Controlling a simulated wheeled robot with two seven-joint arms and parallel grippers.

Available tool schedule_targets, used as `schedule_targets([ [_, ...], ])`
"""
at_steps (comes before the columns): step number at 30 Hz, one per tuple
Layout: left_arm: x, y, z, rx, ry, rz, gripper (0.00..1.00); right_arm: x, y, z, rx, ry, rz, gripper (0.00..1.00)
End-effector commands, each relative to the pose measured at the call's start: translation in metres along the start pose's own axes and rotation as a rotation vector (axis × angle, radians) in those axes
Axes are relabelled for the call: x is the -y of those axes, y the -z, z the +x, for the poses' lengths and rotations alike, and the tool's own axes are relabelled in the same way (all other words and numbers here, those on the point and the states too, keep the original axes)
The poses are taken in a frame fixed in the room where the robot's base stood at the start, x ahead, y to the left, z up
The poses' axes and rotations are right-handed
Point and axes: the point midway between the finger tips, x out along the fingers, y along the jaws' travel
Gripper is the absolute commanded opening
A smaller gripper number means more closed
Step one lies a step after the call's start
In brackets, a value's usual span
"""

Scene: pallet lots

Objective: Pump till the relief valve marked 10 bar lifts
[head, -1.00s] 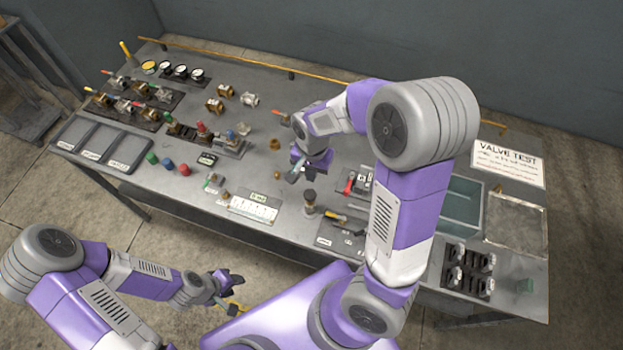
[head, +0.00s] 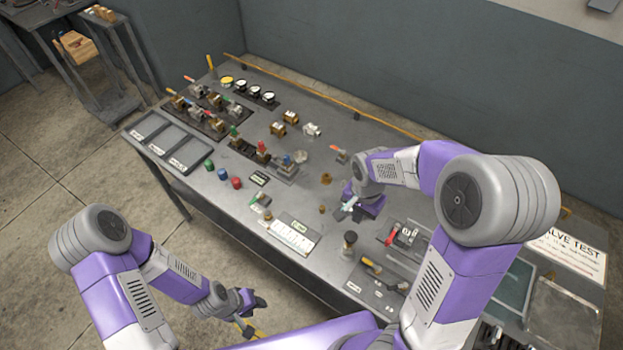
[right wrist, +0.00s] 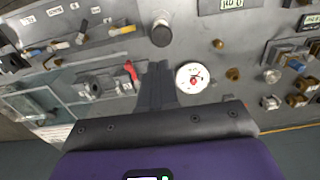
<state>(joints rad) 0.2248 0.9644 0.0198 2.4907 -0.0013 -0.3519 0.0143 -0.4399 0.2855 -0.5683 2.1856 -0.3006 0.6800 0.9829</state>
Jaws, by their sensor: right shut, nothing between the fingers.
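My right gripper (head: 352,207) hangs low over the middle of the bench; its fingers also show in the right wrist view (right wrist: 158,82), shut and empty. A round white gauge with a red mark (right wrist: 192,77) is just right of the fingers there. A black-topped post (head: 349,239), perhaps the pump, stands in front of the right gripper; its round black top shows in the wrist view (right wrist: 161,34). Valves with green, red and blue tops (head: 262,149) stand in a row. No 10 bar marking is legible. My left gripper (head: 252,303) is off the bench's front edge; its jaws are unclear.
A panel with a red lever (head: 389,239) and a yellow-handled part (head: 372,266) lie near the right arm. Small gauges (head: 254,91) and lever valves stand at the back left. A yellow rail (head: 300,88) runs along the back edge.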

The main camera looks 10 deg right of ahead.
Motion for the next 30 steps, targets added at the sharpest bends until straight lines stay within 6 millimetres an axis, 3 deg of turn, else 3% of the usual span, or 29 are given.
schedule_targets([
  [13, 0.001, 0.0, 0.002, 0.0, 0.0, 0.0, 0.4, 0.001, 0.001, -0.001, 0.001, 0.001, 0.0, 0.0],
  [21, 0.008, 0.001, 0.021, 0.0, 0.0, 0.0, 0.4, 0.007, 0.003, -0.024, 0.011, -0.019, 0.003, 0.0],
  [30, 0.008, 0.001, 0.022, 0.0, 0.0, 0.0, 0.4, 0.007, 0.003, -0.033, 0.012, -0.03, 0.003, 0.0],
])
